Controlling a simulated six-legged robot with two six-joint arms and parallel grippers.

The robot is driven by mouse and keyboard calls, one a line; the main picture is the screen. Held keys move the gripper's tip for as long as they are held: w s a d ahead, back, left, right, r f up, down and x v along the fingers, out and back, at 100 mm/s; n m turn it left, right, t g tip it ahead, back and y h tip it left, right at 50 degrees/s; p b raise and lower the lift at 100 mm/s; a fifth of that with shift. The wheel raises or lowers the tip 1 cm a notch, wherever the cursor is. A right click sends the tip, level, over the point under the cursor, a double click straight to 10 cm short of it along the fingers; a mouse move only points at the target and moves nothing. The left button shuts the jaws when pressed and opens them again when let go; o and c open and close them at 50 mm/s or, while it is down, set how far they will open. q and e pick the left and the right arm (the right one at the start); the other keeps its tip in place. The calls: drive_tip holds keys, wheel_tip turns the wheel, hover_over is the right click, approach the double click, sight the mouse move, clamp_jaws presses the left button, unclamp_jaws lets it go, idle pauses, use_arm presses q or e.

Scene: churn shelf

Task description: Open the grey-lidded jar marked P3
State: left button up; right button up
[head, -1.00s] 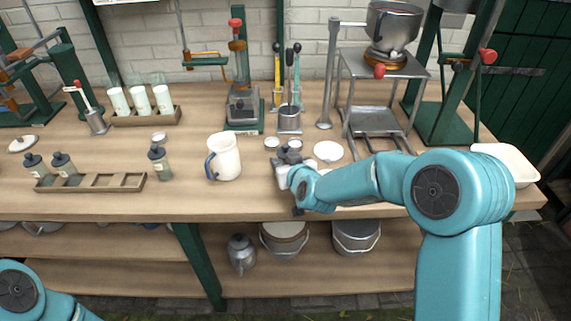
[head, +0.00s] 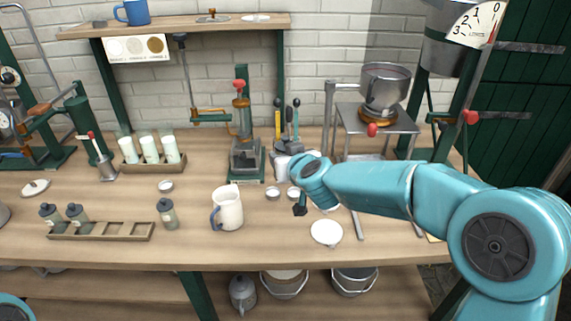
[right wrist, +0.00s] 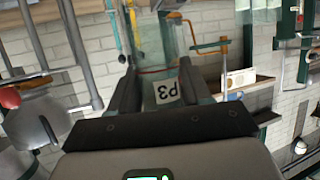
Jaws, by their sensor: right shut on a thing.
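In the right wrist view, a clear jar (right wrist: 165,62) with a white label reading P3 sits between the two dark fingers of my right gripper (right wrist: 160,92). The fingers are shut on it. I cannot make out a lid in that view. In the head view my right gripper (head: 283,165) is over the middle of the bench, near the grey tool holder, and my wrist hides most of the jar. My left gripper is out of view.
Two grey-lidded jars (head: 77,214) stand in a wooden rack (head: 140,231), with another jar (head: 168,214) beside it. A white jug (head: 228,208), small dishes (head: 272,194) and a white plate (head: 326,233) are on the bench. A green press (head: 247,160) stands behind. The front middle is clear.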

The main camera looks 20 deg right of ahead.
drive_tip(key=shift+r, duration=0.15)
drive_tip(key=o, duration=0.5)
drive_tip(key=shift+d, duration=0.1)
clamp_jaws()
drive_tip(key=s+f, duration=0.3)
drive_tip(key=f, duration=0.2)
drive_tip(key=s+f, duration=0.3)
drive_tip(key=f, duration=0.2)
drive_tip(key=s+d+f, duration=0.1)
drive_tip(key=s+f, duration=0.3)
drive_tip(key=f, duration=0.1)
drive_tip(key=shift+s+f, duration=0.1)
drive_tip(key=shift+f, duration=0.2)
drive_tip(key=shift+s+a+r, duration=0.2)
drive_tip(key=shift+r, duration=0.2)
drive_tip(key=shift+s+a+r, duration=0.15)
drive_tip(key=shift+r, duration=0.2)
